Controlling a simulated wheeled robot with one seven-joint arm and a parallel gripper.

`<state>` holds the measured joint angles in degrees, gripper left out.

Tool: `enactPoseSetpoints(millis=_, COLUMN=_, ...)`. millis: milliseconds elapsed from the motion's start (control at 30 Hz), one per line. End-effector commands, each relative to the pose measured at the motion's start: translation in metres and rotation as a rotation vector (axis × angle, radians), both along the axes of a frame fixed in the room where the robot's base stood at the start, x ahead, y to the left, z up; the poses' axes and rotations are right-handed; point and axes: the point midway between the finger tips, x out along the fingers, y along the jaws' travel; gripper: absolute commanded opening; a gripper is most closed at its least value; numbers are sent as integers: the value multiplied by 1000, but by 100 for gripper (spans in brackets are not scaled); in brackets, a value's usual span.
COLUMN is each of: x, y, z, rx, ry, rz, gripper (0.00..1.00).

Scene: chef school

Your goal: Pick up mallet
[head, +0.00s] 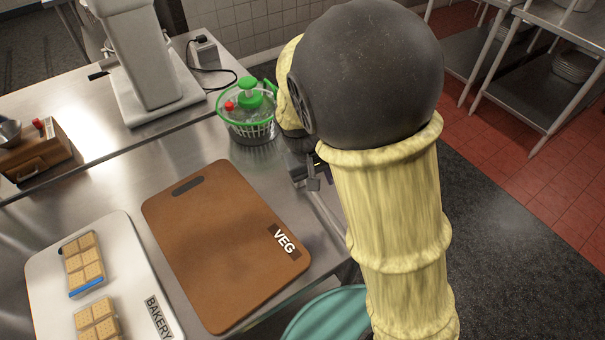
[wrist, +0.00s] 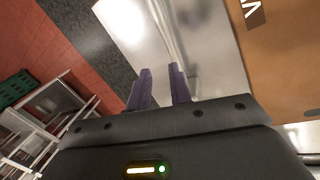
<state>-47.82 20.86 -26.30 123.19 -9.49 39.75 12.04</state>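I cannot make out a mallet in either view. In the head view my arm hides part of the counter's right side. My gripper (head: 312,180) is over the counter's right edge, right of the brown VEG cutting board (head: 215,245); its small grey parts there are hard to tell apart. In the wrist view the two purple fingers of my gripper (wrist: 161,80) stand apart, with only bare steel counter (wrist: 140,25) seen between and beyond them. The board's corner (wrist: 285,50) shows at the right.
A green-and-white salad spinner (head: 247,118) stands behind my gripper. A white BAKERY board (head: 50,270) with crackers, a wooden box (head: 40,155) and a stand mixer (head: 150,90) are left. A teal round object (head: 325,315) is at the front. Steel shelves (head: 540,75) stand right.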

Motion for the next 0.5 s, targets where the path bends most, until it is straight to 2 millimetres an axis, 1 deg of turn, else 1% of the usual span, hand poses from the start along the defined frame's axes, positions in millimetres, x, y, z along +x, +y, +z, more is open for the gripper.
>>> enactPoseSetpoints(millis=33, x=3, y=14, z=1, rx=-35, ry=-4, rz=31, gripper=20)
enactPoseSetpoints(millis=167, x=9, y=44, z=7, rx=-125, ry=-28, rz=87, gripper=20)
enactPoseSetpoints(millis=300, x=12, y=78, z=17, rx=-217, ry=-76, rz=146, gripper=20)
enactPoseSetpoints(millis=400, x=12, y=96, z=24, rx=-265, ry=-108, rz=175, gripper=20)
enactPoseSetpoints(millis=500, x=12, y=106, z=29, rx=-291, ry=-129, rz=189, gripper=20)
